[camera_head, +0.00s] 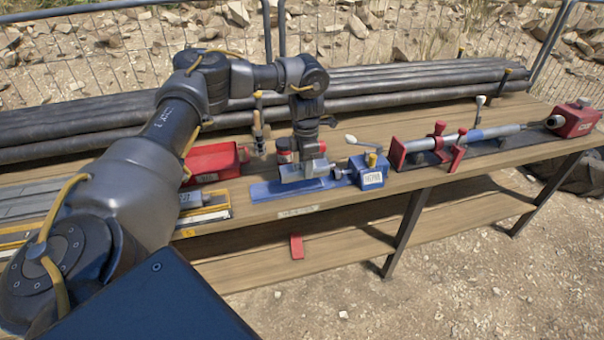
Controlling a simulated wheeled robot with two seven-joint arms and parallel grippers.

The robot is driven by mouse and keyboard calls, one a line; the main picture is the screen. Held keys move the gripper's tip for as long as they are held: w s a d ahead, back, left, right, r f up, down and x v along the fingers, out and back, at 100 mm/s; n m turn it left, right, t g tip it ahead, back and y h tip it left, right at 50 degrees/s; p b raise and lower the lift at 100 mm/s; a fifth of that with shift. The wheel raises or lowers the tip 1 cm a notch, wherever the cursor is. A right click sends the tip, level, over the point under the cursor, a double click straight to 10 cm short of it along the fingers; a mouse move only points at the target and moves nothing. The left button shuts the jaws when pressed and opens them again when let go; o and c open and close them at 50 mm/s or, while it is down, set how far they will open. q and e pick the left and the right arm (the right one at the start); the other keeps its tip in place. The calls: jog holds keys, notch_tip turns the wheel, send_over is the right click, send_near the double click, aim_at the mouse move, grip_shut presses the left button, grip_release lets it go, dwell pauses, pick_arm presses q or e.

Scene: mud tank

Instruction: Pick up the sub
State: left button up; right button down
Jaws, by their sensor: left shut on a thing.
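My left gripper (301,158) reaches down from the wrist over the blue fixture (295,188) on the bench. It is shut on a short grey metal cylinder, which looks like the sub (316,168). The sub lies level, low over the blue base, just left of a blue block (370,174) with a white label. I cannot tell whether the sub touches the base. The gripper hides part of the sub, and red parts show around the fingers. My right gripper is not in view.
A red tray (212,163) sits left of the fixture. A red clamp rig (440,142) with a long rod stands at right, ending near a red box (573,119). Long dark pipes (400,82) lie along the back. The bench's front edge (400,190) is near.

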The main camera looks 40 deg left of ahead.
pick_arm(q)
jog(key=s+d+r, duration=0.5)
jog(key=d+r, duration=0.2)
jog(key=d, duration=0.3)
jog(key=s+d+f+m, duration=0.2)
jog(key=s+d+m, duration=0.3)
jog(key=m, duration=0.9)
jog(key=s+d+f+m, duration=0.2)
jog(key=s+d+m, duration=0.4)
jog(key=m, duration=0.9)
jog(key=s, duration=0.3)
jog(key=shift+d+b, duration=0.25)
jog(key=shift+b, duration=0.05)
